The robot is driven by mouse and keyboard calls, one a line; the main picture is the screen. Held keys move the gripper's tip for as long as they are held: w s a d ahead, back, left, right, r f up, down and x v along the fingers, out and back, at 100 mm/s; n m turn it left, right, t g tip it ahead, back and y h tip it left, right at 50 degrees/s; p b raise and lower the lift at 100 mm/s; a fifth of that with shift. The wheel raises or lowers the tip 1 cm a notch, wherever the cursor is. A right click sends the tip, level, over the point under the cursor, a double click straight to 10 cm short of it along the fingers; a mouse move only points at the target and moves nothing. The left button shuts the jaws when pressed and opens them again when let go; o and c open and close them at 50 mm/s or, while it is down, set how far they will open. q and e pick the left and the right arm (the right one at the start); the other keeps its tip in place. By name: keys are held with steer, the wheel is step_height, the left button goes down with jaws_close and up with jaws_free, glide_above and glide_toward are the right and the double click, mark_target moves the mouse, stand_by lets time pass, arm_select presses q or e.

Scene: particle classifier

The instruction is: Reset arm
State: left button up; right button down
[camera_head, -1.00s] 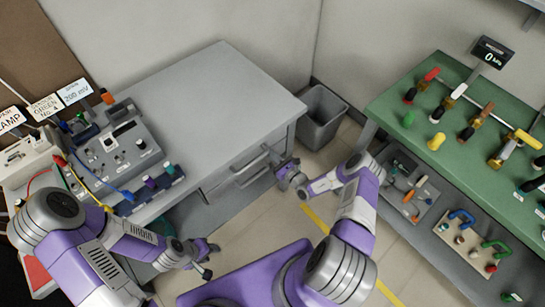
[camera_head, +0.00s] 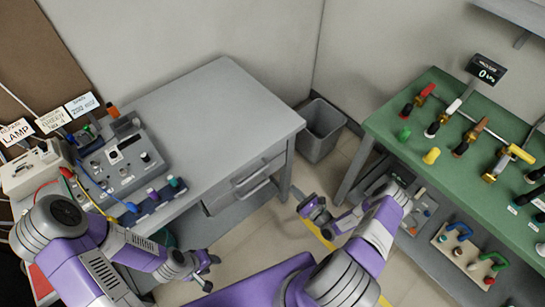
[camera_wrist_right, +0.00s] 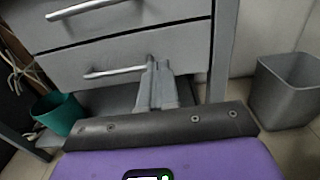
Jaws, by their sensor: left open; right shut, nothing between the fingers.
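My left gripper (camera_head: 208,266) is open and empty, low in the middle left of the head view, in front of the grey desk (camera_head: 215,95). My right gripper (camera_head: 312,208) hangs over the floor between the desk and the green table. It holds nothing. In the right wrist view its two fingers (camera_wrist_right: 157,72) are closed together, pointing toward the desk's drawers (camera_wrist_right: 125,60). Both arms are bent, with the forearms reaching forward.
A control box (camera_head: 122,160) with wires sits on the desk's left. A teal bin (camera_wrist_right: 57,113) stands left of the drawers.

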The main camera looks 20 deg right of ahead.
steer(key=s+a+r+n+g+y, duration=0.2)
steer(key=a+n+g+y, duration=0.45)
steer(key=a, duration=0.55)
steer(key=s+a+n+g+h, duration=0.2)
steer(key=s+a+n+g, duration=0.2)
steer(key=s+n+g, duration=0.35)
steer(key=s+a+n+g+h, duration=0.2)
steer(key=s+a+n+g, duration=0.2)
steer(key=s+n+g, duration=0.4)
steer(key=r+n+t+h, duration=0.1)
steer(key=n, duration=0.1)
steer(key=w+r+n+t+h, duration=0.1)
steer(key=n+t, duration=0.1)
steer(key=n, duration=0.1)
steer(key=w+r+n+t+h, duration=0.1)
steer(key=r+n+t, duration=0.1)
steer(key=n, duration=0.1)
steer(key=shift+w+d, duration=0.1)
steer(key=shift+w, duration=0.15)
